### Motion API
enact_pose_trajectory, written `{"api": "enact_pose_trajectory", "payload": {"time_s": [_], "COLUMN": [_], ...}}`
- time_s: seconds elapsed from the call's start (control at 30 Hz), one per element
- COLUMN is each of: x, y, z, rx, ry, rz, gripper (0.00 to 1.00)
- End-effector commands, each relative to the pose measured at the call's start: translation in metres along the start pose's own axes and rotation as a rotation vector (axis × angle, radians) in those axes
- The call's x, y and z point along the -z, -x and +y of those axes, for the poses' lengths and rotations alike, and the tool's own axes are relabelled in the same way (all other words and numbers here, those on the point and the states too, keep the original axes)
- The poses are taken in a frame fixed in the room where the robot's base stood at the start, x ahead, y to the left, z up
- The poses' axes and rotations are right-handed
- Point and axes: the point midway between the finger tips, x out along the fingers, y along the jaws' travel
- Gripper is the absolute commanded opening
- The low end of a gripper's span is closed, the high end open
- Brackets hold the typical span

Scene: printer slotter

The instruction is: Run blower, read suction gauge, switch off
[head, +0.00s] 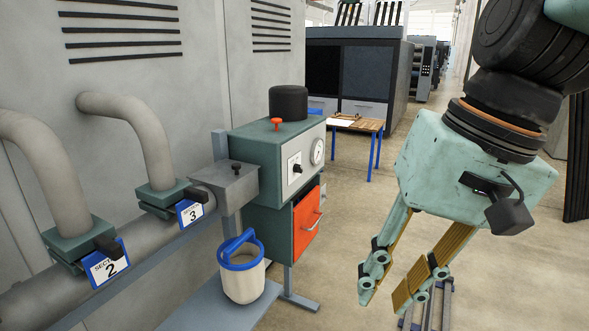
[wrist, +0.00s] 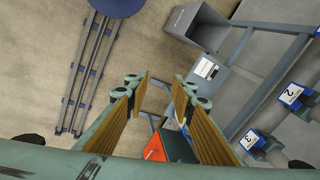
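The blower unit is a teal cabinet (head: 262,150) with a black cap (head: 288,103) and a small orange-red knob (head: 276,122) on top. Its face carries a white plate with a black rotary switch (head: 296,167) and a round white suction gauge (head: 317,151). The gauge needle is too small to read, and I cannot tell the switch setting. An orange door (head: 306,224) is below. My gripper (head: 386,292) is open and empty, pointing down to the right of the cabinet and apart from it. The wrist view shows a gap between its fingers (wrist: 160,82) and the orange door (wrist: 154,148) below.
A cream bucket with a blue rim (head: 243,282) stands before the cabinet. Pipes with section 2 (head: 105,268) and 3 (head: 190,212) labels run left. A wooden table (head: 368,124) stands behind. The wrist view shows a grey open bin (wrist: 195,28) and dark rails (wrist: 92,75).

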Motion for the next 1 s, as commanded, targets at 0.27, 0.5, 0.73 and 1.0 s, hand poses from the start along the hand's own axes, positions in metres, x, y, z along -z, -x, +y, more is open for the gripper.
{"api": "enact_pose_trajectory", "payload": {"time_s": [0.27, 0.5, 0.73, 1.0], "x": [0.028, 0.055, 0.082, 0.118], "y": [-0.005, -0.010, -0.015, -0.022], "z": [-0.027, -0.048, -0.068, -0.089], "rx": [0.082, 0.155, 0.226, 0.313], "ry": [-0.089, -0.166, -0.239, -0.325], "rz": [-0.076, -0.137, -0.192, -0.253], "gripper": [0.23, 0.23, 0.23, 0.23]}}
